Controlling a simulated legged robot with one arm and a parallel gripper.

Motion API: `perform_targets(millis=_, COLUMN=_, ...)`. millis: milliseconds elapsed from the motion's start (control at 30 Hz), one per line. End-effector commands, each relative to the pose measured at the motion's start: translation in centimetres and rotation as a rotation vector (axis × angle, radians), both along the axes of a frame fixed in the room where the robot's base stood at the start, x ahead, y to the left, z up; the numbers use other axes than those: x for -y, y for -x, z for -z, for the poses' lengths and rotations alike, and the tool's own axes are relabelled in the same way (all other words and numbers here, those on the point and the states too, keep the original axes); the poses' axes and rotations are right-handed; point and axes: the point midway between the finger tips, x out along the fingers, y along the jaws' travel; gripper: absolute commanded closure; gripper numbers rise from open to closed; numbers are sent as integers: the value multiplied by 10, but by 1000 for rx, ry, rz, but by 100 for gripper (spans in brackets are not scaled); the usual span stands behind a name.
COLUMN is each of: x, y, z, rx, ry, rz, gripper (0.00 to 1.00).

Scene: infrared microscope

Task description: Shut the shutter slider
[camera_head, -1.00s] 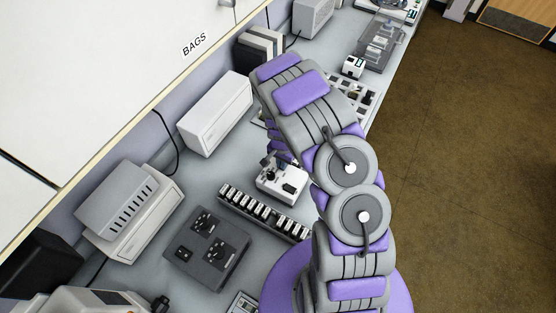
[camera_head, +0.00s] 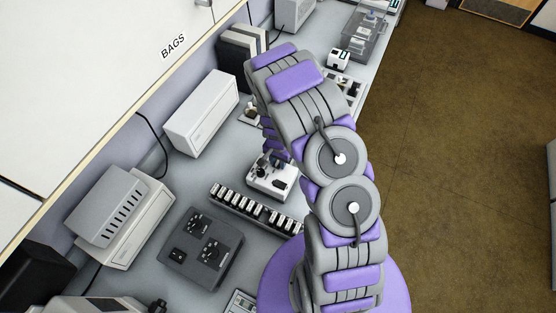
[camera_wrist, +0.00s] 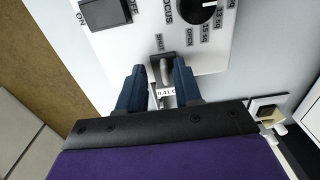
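The white control box (camera_head: 270,181) stands on the bench in the head view, with my blue gripper fingers (camera_head: 272,156) low over its back part. In the wrist view, its white panel (camera_wrist: 222,58) carries printed SHUT and OPEN labels. The shutter slider (camera_wrist: 165,72), a small grey lever, stands in a slot just below the SHUT label. My gripper (camera_wrist: 161,74) has its two fingers apart, one on each side of the slider, with a visible gap on both sides. The slot's lower end is hidden by my gripper's body.
A black focus knob (camera_wrist: 197,10) and a black ON switch (camera_wrist: 104,12) sit on the same panel.

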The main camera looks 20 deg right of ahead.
Motion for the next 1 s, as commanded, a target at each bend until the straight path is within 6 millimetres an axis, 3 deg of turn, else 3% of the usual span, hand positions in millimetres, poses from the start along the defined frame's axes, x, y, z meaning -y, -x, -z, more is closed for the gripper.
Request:
perform_targets(millis=167, x=0, y=0, z=-2, rx=0, ry=0, rz=0, gripper=66)
perform_targets(millis=367, x=0, y=0, z=-21, rx=-1, ry=-1, rz=-1, gripper=66)
perform_targets(millis=1000, x=2, y=-2, z=-137, rx=2, ry=-1, rz=-1, gripper=66)
